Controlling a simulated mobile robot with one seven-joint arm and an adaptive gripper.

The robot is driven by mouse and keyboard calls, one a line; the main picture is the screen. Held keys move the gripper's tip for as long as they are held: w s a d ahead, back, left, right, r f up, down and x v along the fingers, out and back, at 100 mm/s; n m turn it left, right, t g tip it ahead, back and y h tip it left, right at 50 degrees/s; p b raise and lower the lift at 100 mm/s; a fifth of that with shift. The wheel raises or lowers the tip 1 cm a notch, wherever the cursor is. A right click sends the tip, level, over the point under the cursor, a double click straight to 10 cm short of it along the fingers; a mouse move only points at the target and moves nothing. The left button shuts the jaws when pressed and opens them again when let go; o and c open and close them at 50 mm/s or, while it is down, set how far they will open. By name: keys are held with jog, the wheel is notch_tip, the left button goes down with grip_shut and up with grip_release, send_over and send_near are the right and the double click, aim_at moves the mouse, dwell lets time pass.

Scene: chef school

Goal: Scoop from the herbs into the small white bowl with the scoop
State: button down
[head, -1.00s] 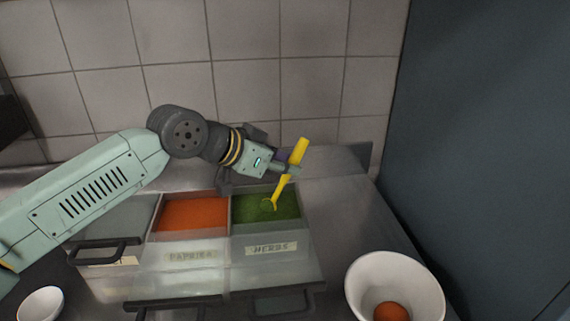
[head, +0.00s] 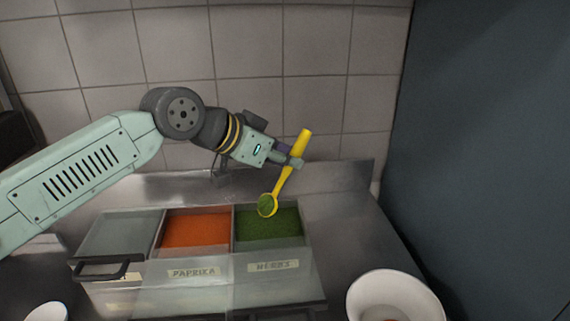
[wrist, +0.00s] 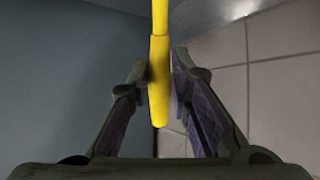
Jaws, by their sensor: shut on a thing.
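My gripper (head: 290,161) is shut on the handle of the yellow scoop (head: 284,178); the handle also shows between the fingers in the wrist view (wrist: 159,75). The scoop tilts, with its handle end up and its bowl down. Green herbs (head: 266,204) lie in the scoop's bowl, which is over the left part of the herbs compartment (head: 283,222). The compartment is labelled HERBS and holds green herbs. A small white bowl (head: 47,312) is partly in view at the bottom left edge of the head view.
A compartment of orange paprika (head: 197,229) lies left of the herbs, with a closed grey-lidded one (head: 117,232) further left. A larger white bowl (head: 398,297) stands at the lower right. A tiled wall (head: 290,60) rises behind, a dark panel (head: 480,150) at right.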

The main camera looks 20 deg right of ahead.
aim_at(299, 137)
jog(key=shift+d+r, duration=0.2)
jog(key=shift+r, duration=2.6)
jog(key=shift+a+f, duration=0.1)
